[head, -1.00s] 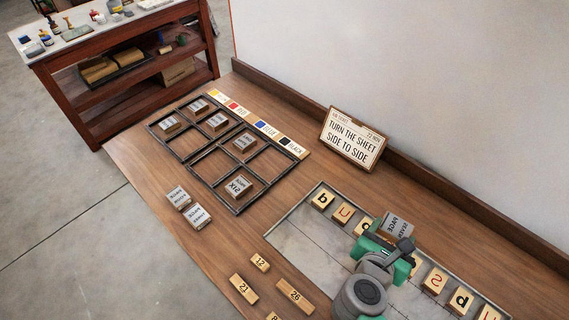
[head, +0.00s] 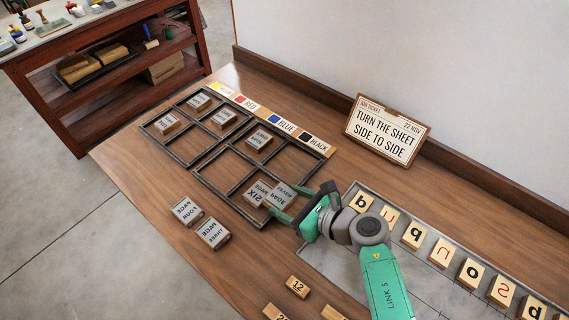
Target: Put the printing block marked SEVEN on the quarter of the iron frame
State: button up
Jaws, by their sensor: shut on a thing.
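My gripper (head: 291,205) is shut on the grey block marked PAGE SEVEN (head: 285,192), its lettering upside down in the head view. The block is at the near right of the closer iron frame (head: 222,193), right beside the block marked SIX (head: 256,193). I cannot tell whether it rests or hangs just above the frame. The closer frame's far left quarter holds another block (head: 259,139); its near left and far right quarters look empty.
A second iron frame (head: 163,151) holds several blocks. Colour labels (head: 280,124) run behind the frames. A ticket sign (head: 387,130) stands at the wall. Letter blocks (head: 413,235) line a slab on the right.

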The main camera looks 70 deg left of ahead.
jog(key=b, duration=0.6)
send_over(299, 170)
jog(key=shift+s+d+f, duration=0.15)
jog(key=shift+d+f, duration=0.05)
jog(key=shift+f, duration=0.65)
jog(key=shift+w+a+r, duration=0.15)
jog(key=shift+w+a, duration=0.05)
jog(key=shift+a, duration=0.05)
jog(key=shift+f+b, duration=1.3)
jog(key=shift+f, duration=0.7)
jog(key=o, duration=1)
jog(key=shift+r, duration=0.2)
jog(key=p+v, duration=0.3)
jog(key=v, duration=0.9)
jog(key=shift+d, duration=0.1)
